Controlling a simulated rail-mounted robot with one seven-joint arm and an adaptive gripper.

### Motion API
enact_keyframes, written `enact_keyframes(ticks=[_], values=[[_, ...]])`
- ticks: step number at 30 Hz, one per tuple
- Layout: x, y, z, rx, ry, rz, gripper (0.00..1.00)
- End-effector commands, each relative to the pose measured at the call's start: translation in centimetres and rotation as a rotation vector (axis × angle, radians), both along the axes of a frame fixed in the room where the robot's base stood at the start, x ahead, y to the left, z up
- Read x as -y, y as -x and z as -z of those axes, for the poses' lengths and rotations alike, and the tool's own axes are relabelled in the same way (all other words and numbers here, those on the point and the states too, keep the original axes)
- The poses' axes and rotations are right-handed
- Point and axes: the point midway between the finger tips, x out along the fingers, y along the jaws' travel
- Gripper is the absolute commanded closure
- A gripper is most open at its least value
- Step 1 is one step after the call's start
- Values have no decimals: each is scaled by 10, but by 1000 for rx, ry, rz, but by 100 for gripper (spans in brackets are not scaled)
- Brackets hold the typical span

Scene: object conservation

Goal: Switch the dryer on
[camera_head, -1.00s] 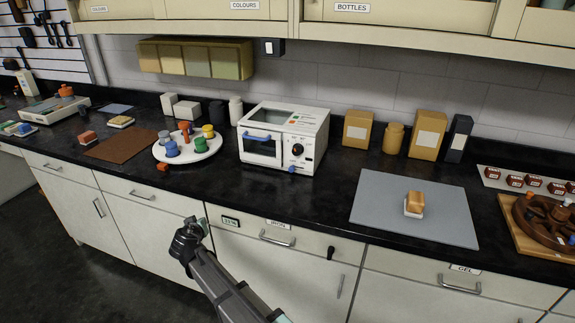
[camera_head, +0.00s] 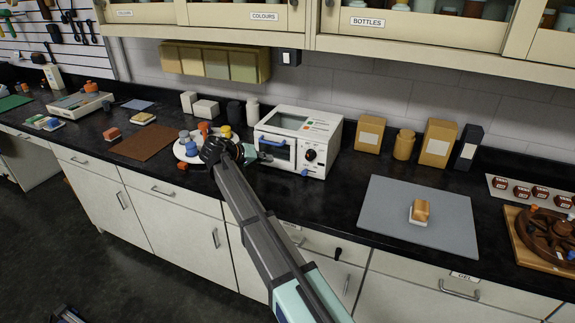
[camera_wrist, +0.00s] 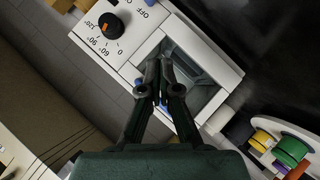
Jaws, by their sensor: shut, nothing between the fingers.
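The dryer (camera_head: 298,118) is a white box on the black counter, with a blue door handle (camera_head: 272,142), a black dial (camera_head: 310,155) and a small blue switch (camera_head: 304,172) low on its front. In the wrist view, the dial (camera_wrist: 111,26) has an orange pointer and numbers around it. Part of the blue switch (camera_wrist: 150,2) shows at the top edge beside the word OFF. My gripper (camera_wrist: 162,66) is shut and empty in front of the door window (camera_wrist: 198,90). In the head view, my gripper (camera_head: 224,150) is left of the dryer's front; its fingertips are unclear there.
A white round tray (camera_head: 182,154) with coloured pieces stands close left of the dryer, partly behind my gripper. Tan boxes (camera_head: 369,134) stand to its right. A grey mat (camera_head: 385,205) holds a small block (camera_head: 419,211). A wall cabinet (camera_head: 400,38) hangs above.

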Motion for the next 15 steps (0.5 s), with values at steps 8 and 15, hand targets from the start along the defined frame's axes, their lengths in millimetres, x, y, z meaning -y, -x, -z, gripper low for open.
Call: enact_keyframes(ticks=[8,15], values=[[14,1,-5,-27,11,37,100],[15,0,-5,-25,11,35,100]])
